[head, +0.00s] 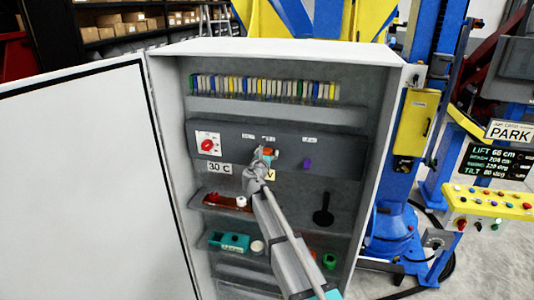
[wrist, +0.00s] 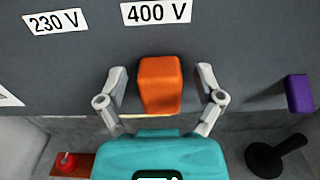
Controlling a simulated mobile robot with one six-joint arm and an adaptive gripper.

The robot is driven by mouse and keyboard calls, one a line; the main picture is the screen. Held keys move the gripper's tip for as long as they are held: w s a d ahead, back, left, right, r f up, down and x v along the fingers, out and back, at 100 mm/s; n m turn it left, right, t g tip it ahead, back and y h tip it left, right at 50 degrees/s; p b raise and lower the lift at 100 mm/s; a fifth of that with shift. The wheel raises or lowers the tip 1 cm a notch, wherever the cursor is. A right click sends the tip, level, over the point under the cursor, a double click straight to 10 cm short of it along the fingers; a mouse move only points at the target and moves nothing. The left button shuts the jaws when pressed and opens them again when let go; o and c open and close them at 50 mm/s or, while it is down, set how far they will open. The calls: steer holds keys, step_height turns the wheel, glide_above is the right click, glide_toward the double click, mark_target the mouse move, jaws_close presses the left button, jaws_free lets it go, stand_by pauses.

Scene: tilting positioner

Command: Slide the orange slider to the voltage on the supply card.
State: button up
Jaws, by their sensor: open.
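The orange slider (wrist: 160,84) is a block on the grey panel, below the white label "400 V" (wrist: 157,12) in the wrist view. The label "230 V" (wrist: 56,22) is to its left. In the head view the orange slider (head: 272,153) shows just past my gripper (head: 262,158). My gripper (wrist: 162,92) is open, with one finger on each side of the slider; small gaps seem to show. A yellow card (head: 271,175) ending in "V" is mostly hidden behind my arm in the head view, so its number cannot be read.
A purple block (wrist: 300,93) sits right of the slider. A red rotary knob (head: 208,145) is at the left with a "30 C" card (head: 219,168). A black paddle-shaped thing (head: 323,216) is lower right. The open cabinet door (head: 80,190) stands at the left.

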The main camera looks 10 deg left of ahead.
steer(key=shift+c, duration=0.3)
jaws_close()
steer(key=shift+w, duration=0.15)
